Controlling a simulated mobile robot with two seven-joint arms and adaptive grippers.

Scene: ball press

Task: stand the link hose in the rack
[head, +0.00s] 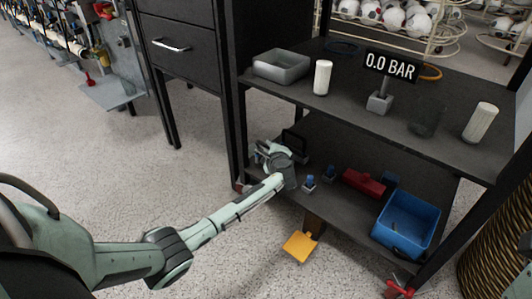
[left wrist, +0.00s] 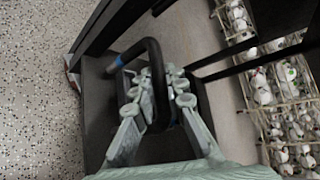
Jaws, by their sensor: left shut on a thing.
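My left gripper (head: 275,157) is at the left end of the lower shelf in the head view. In the left wrist view, my left gripper (left wrist: 168,92) is shut on a black bent hose (left wrist: 152,58), which I take for the link hose. The hose runs down between the fingers and bends over to the left, with a blue band near its far left end. In the head view a dark frame-like shape (head: 294,142) shows just behind the gripper; I cannot tell whether it is the hose or part of a rack. My right gripper is not in view.
The lower shelf (head: 340,208) also holds small blue-topped pieces (head: 310,182), a red tool (head: 363,183) and a blue bin (head: 407,222). A yellow pedal (head: 299,246) sticks out below.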

